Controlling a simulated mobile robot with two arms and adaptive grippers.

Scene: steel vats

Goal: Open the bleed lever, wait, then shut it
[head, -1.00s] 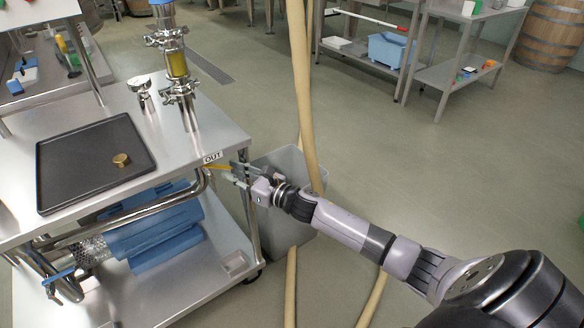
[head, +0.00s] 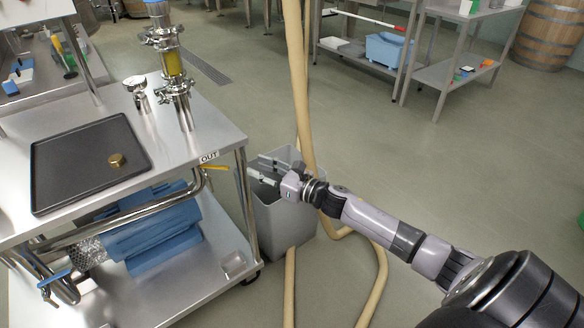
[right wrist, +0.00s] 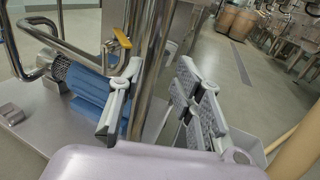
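A yellow lever (head: 216,168) sits on the steel pipe end just under the OUT label (head: 209,157) at the cart's right corner. It also shows in the right wrist view (right wrist: 122,39), beyond my left finger. A blue lever (head: 55,276) sits on the lower pipe at the left; I cannot tell from the frames which one is the bleed lever. My right gripper (head: 256,168) is open and empty, to the right of the yellow lever and apart from it, over the grey bin. In the right wrist view its two fingers (right wrist: 158,88) are spread. My left gripper is out of view.
The steel cart (head: 190,145) carries a black tray (head: 75,180) with a brass knob-like piece (head: 116,160). A cart leg (head: 247,205) stands close to my right gripper. The grey bin (head: 275,222) and beige hoses (head: 299,75) are beside it. Open floor lies to the right.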

